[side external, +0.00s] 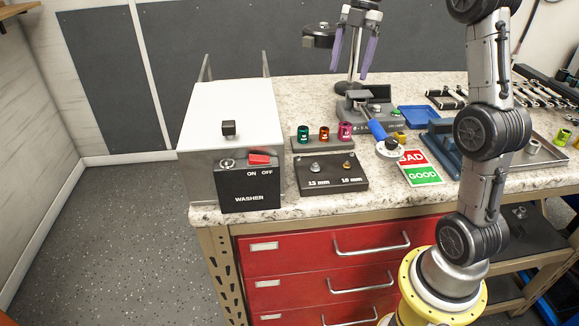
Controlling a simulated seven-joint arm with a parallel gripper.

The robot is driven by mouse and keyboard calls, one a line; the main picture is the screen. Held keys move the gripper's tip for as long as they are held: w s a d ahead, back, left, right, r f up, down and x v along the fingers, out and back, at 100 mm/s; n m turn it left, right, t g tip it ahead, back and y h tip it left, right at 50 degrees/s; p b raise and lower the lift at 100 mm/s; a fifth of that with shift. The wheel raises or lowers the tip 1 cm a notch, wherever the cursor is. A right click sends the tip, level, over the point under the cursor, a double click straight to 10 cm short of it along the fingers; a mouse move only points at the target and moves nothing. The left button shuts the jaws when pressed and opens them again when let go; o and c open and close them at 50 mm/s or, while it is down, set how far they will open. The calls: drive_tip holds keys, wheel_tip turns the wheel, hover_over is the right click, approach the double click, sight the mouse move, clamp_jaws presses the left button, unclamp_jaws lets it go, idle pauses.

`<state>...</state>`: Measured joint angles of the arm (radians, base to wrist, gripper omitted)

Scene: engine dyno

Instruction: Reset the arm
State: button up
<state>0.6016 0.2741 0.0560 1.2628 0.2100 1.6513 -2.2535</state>
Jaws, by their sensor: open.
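My gripper (349,74) is at the top middle of the side external view, above the back of the granite-patterned bench (305,95). Its two purple-padded fingers point down and stand apart, with nothing between them. A grey device with a green button (378,92) sits on the bench below it. My arm rises from a yellow base at the lower right.
A white washer box (232,110) with a black control panel (248,190) stands at the left. Wrenches (545,95) lie at right.

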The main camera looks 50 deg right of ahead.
drive_tip(key=s+a+r+m+t+h, duration=0.1)
drive_tip(key=s+a+r, duration=0.1)
drive_tip(key=s+a, duration=0.45)
drive_tip(key=s+a+r+t, duration=0.15)
drive_tip(key=s+a, duration=0.25)
drive_tip(key=a, duration=0.6)
drive_tip(key=s+a+f+m+t+h, duration=0.1)
drive_tip(key=s+f+m, duration=0.8)
drive_tip(key=m, duration=0.9)
wheel_tip(320, 180, down, 2)
drive_tip(key=shift+a+f+t+h, duration=0.25)
drive_tip(key=shift+a+t+h, duration=0.05)
drive_tip(key=shift+a+t, duration=0.55)
